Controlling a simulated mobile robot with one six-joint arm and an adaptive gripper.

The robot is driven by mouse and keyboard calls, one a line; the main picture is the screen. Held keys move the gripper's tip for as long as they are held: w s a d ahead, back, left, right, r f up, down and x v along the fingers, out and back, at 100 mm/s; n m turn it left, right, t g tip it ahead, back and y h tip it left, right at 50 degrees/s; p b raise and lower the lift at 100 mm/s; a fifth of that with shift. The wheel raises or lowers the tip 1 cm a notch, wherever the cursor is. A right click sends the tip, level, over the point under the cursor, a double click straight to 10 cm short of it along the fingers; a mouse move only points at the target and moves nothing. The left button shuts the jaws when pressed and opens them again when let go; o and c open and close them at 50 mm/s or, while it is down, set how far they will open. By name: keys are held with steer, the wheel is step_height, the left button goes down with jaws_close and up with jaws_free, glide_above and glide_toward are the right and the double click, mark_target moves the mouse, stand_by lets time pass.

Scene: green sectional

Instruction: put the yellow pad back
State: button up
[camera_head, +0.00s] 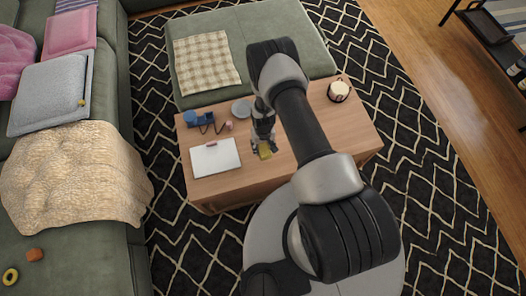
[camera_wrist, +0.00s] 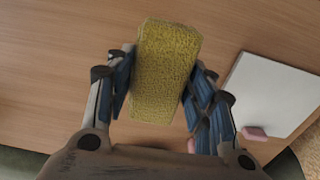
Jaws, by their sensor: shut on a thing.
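The yellow pad (camera_wrist: 163,72) is a rough yellow block held between the two fingers of my gripper (camera_wrist: 160,85) in the wrist view. My gripper is shut on it, one finger at each long side. In the head view the yellow pad (camera_head: 265,151) shows under my gripper (camera_head: 263,143), over the front middle of the wooden table (camera_head: 225,184). I cannot tell whether the pad touches the tabletop. A white board (camera_head: 215,160) lies on the table to the left of the pad, and it also shows in the wrist view (camera_wrist: 270,92).
Blue items (camera_head: 200,118) with a dark cord and a grey dish (camera_head: 242,108) stand at the table's back left. A cream mug (camera_head: 338,91) stands at the right. A small pink piece (camera_wrist: 254,133) lies by the board. The table's right part looks mostly clear.

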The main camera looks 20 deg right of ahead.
mark_target(263, 150)
steer(key=shift+f+b, duration=0.85)
steer(key=shift+f, duration=1.3)
steer(key=shift+f, duration=0.2)
steer(key=o, duration=0.9)
steer(key=shift+o, duration=0.2)
steer(key=shift+r, duration=0.15)
